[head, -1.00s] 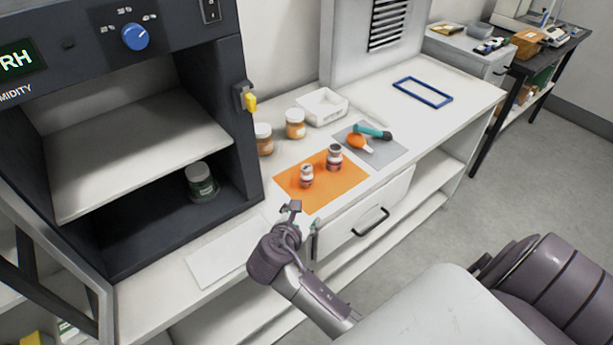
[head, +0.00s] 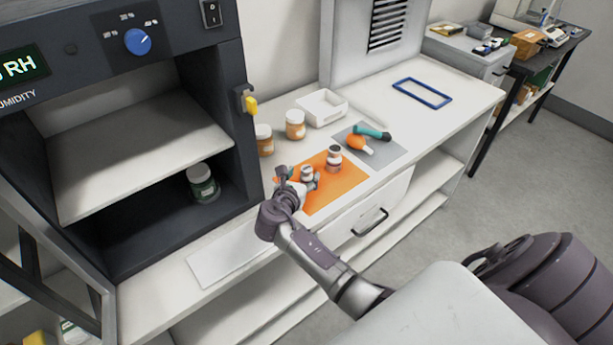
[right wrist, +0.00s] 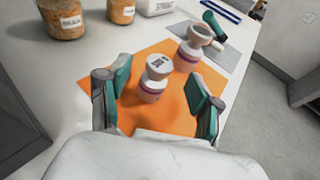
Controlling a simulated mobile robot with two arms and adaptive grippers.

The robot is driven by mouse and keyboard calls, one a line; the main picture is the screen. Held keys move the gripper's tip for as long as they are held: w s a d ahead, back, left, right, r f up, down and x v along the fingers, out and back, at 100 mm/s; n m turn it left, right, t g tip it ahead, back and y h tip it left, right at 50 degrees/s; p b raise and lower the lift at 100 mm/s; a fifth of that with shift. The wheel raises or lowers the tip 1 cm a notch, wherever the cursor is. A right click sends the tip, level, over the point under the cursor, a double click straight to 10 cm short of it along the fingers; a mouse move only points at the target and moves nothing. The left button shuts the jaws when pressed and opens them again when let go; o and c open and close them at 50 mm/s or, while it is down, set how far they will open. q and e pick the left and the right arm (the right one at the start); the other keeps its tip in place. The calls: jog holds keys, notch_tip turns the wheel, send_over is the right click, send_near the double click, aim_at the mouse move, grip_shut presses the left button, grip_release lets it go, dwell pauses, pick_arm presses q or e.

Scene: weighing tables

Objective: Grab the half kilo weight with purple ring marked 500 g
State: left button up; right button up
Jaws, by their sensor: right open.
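The nearer weight (head: 307,173) has a purple ring and a marked top, seen in the right wrist view (right wrist: 155,82); the mark is too small to read. The farther weight (head: 334,158) also shows a purple band in the right wrist view (right wrist: 190,55). My right gripper (head: 299,181) is open and low at the mat. In the right wrist view its teal-padded fingers (right wrist: 160,92) lie on either side of the nearer weight, apart from it. My left gripper is out of view.
Two orange-brown jars (head: 295,125) and a white tray (head: 322,107) stand behind the mat. A grey mat (head: 384,156) beside it holds a teal-handled tool (head: 372,132) and an orange item (head: 358,144). The dark humidity cabinet (head: 235,150) borders the left.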

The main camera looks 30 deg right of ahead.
aim_at(306, 169)
jog(key=x, duration=0.4)
jog(key=shift+w+d, duration=0.1)
jog(key=shift+w, duration=0.05)
jog(key=shift+c, duration=0.5)
grip_shut()
jog(key=shift+r, duration=0.15)
